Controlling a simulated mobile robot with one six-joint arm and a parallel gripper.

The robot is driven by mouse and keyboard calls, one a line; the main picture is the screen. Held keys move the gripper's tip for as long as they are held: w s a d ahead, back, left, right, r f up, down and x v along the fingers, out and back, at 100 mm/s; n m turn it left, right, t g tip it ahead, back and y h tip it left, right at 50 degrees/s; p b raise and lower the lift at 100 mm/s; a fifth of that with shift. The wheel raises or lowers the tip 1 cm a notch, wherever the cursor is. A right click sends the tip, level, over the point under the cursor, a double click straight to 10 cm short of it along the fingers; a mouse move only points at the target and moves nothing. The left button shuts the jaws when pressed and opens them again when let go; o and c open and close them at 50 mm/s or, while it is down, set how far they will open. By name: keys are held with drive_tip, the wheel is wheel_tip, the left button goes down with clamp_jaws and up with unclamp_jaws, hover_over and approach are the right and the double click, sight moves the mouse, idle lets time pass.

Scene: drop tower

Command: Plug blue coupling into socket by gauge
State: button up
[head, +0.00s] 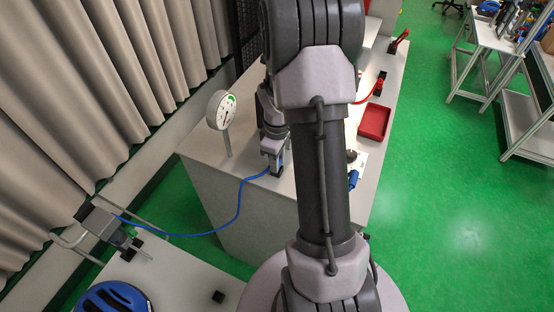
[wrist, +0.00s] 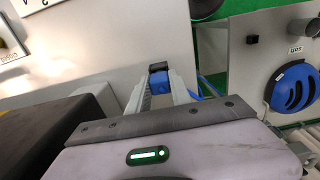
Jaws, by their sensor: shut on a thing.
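The blue coupling (wrist: 159,82) sits between the two fingers of my gripper (wrist: 161,92), which is shut on it. A black block (wrist: 157,66), perhaps the socket, lies directly at the coupling's far end; I cannot tell whether the coupling is seated in it. In the head view, my gripper (head: 275,168) is low over the left edge of the grey bench, with the blue hose (head: 238,208) running from it. The round white gauge (head: 221,110) stands on a post to the left of my gripper. My arm covers part of the bench.
The blue hose hangs across a gap to a grey device (head: 104,222) at the left. A red tray (head: 375,121) and a red hose (head: 367,93) lie on the bench's right side.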

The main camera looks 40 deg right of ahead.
drive_tip(key=shift+f, duration=0.15)
drive_tip(key=o, duration=1.1)
wheel_tip(320, 180, up, 17)
drive_tip(key=shift+r+p, duration=0.2)
drive_tip(key=shift+p, duration=0.55)
